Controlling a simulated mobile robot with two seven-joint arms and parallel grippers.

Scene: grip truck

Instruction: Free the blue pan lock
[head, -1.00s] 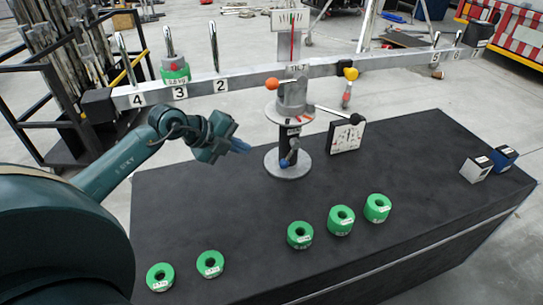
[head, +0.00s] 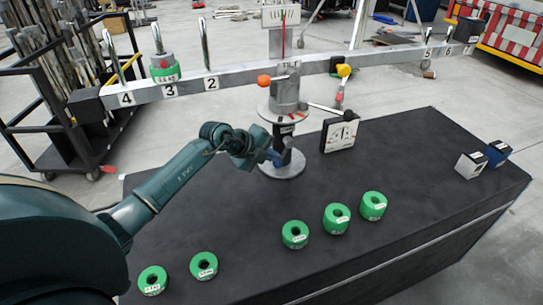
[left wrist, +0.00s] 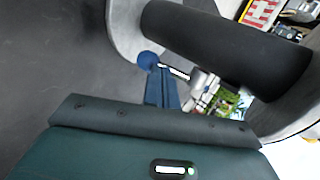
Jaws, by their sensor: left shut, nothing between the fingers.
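The blue pan lock knob (left wrist: 148,59) is a small ball on a short silver lever low on the black column (head: 286,132) of the balance stand. My left gripper (head: 274,156) is shut and empty, its blue fingertips close to the lock at the column's foot. In the left wrist view the shut fingers (left wrist: 161,86) lie just below the knob; I cannot tell whether they touch it. In the head view the knob blends with the fingertips. My right gripper is not in view.
The long numbered beam (head: 235,76) spans above, with a green-banded weight (head: 164,66) on hook 3. An orange knob (head: 263,81) and a yellow knob (head: 344,70) sit higher. A dial box (head: 340,132) stands right of the column. Several green ring weights (head: 337,217) lie in front.

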